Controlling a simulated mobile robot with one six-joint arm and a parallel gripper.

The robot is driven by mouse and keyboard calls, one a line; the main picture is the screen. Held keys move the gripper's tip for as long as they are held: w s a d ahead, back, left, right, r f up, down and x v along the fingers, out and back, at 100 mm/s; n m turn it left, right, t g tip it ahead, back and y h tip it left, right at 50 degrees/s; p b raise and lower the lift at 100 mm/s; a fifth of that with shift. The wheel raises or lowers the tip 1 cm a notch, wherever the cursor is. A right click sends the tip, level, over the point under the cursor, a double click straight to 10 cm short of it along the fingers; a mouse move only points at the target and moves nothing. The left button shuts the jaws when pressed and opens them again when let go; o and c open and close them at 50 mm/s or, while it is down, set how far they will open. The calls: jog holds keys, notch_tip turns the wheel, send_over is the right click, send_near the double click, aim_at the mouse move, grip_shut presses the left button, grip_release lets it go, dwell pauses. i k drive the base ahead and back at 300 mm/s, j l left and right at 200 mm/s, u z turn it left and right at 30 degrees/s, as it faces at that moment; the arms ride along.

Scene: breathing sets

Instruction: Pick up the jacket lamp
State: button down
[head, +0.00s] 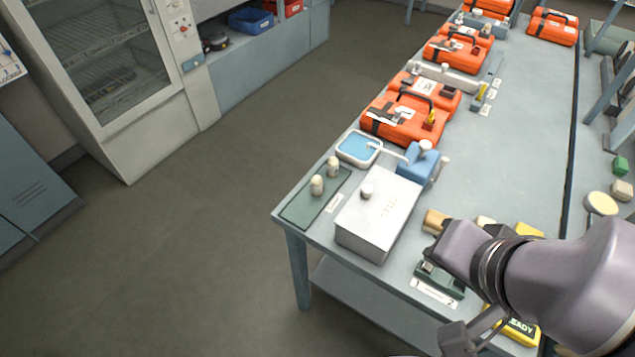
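Nothing in view is clearly marked as the jacket lamp. Two small cream, round-topped pieces, one nearer (317,185) and one farther (333,167), stand upright on a dark green mat (298,210) at the table's near left corner. I cannot tell whether either is the lamp. My arm enters from the lower right over the table's near end and hides part of it.
A grey lidded box (378,218) with a knob stands right of the mat. Behind are a blue-topped tray (359,148), a blue block (421,164) and several orange cases (403,119). A dark green device (440,280) and yellow items lie near my arm. The floor at left is clear.

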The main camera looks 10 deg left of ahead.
aim_at(332, 169)
jog(key=i+j+u, duration=0.15)
jog(key=j, duration=0.25)
jog(key=i+j+u, duration=0.15)
jog(key=i+j, duration=0.15)
jog(key=i+j+u, duration=0.15)
jog(key=j, duration=0.35)
jog(key=i, duration=0.1)
